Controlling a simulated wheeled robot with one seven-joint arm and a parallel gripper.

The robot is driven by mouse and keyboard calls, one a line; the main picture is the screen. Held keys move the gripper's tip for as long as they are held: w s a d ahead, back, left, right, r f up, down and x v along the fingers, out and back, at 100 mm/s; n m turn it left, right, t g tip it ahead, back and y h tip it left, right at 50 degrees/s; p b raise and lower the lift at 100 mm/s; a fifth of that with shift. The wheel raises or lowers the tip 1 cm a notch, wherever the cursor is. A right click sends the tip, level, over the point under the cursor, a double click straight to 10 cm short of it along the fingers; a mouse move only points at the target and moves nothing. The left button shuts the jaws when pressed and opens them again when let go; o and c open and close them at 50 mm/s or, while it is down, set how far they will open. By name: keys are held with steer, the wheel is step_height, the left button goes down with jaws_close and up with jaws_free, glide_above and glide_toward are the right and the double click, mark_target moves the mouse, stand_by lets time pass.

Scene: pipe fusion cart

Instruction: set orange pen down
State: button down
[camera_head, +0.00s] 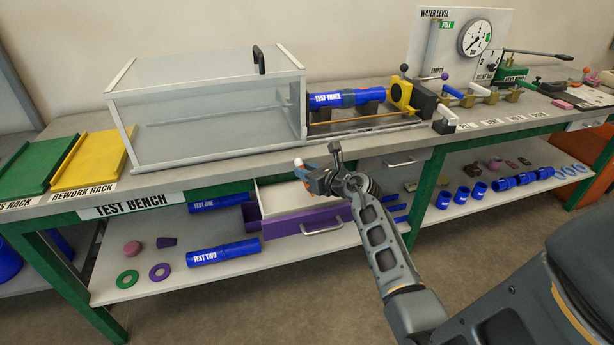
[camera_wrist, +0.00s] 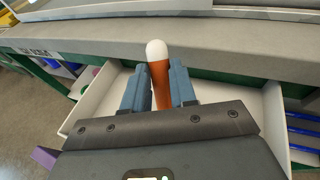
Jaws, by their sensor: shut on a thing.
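The orange pen (camera_wrist: 160,78) has a white rounded end and an orange body. It stands between the fingers of my gripper (camera_wrist: 160,88), which is shut on it. In the head view, my gripper (camera_head: 318,175) is in front of the bench edge, and the pen's pale tip (camera_head: 298,163) shows at its left. In the wrist view, an open white drawer (camera_wrist: 98,98) lies below and around the gripper, under the bench top. The pen's lower end is hidden by the gripper.
The test bench (camera_head: 215,167) holds a clear box (camera_head: 205,110), a blue pipe marked TEST THREE (camera_head: 345,98) and a gauge (camera_head: 475,38). A purple drawer (camera_head: 300,228) stands open below. The lower shelf (camera_head: 130,285) holds blue pipes and rings.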

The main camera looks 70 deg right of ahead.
steer(key=shift+f, duration=0.7)
steer(key=shift+f, duration=0.15)
steer(key=c, duration=0.9)
jaws_free()
